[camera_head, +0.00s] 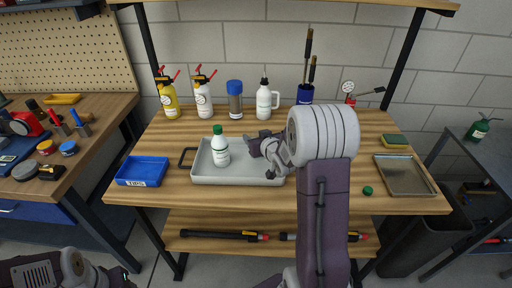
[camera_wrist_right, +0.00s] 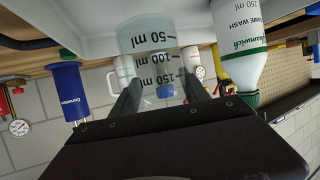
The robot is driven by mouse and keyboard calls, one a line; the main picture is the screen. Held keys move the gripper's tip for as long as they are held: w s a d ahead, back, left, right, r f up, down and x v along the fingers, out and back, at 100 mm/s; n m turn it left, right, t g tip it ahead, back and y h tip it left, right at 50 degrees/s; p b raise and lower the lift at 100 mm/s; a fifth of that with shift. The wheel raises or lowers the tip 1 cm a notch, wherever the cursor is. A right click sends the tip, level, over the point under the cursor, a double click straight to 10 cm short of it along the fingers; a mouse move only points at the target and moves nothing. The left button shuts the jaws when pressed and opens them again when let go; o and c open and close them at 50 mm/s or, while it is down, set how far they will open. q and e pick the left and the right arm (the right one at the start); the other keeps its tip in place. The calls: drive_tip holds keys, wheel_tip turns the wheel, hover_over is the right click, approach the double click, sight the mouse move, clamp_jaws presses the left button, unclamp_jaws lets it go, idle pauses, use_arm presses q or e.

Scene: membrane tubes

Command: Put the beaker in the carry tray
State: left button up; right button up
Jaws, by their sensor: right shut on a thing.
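The clear beaker (camera_wrist_right: 147,42) has black ml markings and shows between the fingers of my right gripper (camera_wrist_right: 165,92) in the right wrist view. The gripper is shut on it. In the head view, my right gripper (camera_head: 264,148) is over the right part of the grey carry tray (camera_head: 235,180), and the beaker is hard to make out there. I cannot tell whether the beaker touches the tray floor. A white bottle with a green cap (camera_head: 220,150) stands in the tray, left of the gripper. My left arm shows at the bottom left; its fingers are not clear.
A blue bin (camera_head: 142,171) stands left of the tray. Spray bottles (camera_head: 203,97), a blue-capped jar (camera_head: 235,100), a white jug (camera_head: 264,100) and a blue brush holder (camera_head: 305,94) line the back. A metal tray (camera_head: 404,176) and a green cap (camera_head: 367,190) lie at right.

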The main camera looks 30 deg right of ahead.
wheel_tip(320, 180, down, 4)
drive_tip(key=shift+r+b, duration=0.2)
drive_tip(key=shift+b, duration=0.35)
drive_tip(key=shift+f, duration=0.3)
drive_tip(key=shift+r, duration=0.1)
drive_tip(key=shift+f, duration=0.2)
drive_tip(key=o, duration=1.4)
drive_tip(key=shift+c, duration=0.2)
drive_tip(key=shift+r, duration=0.15)
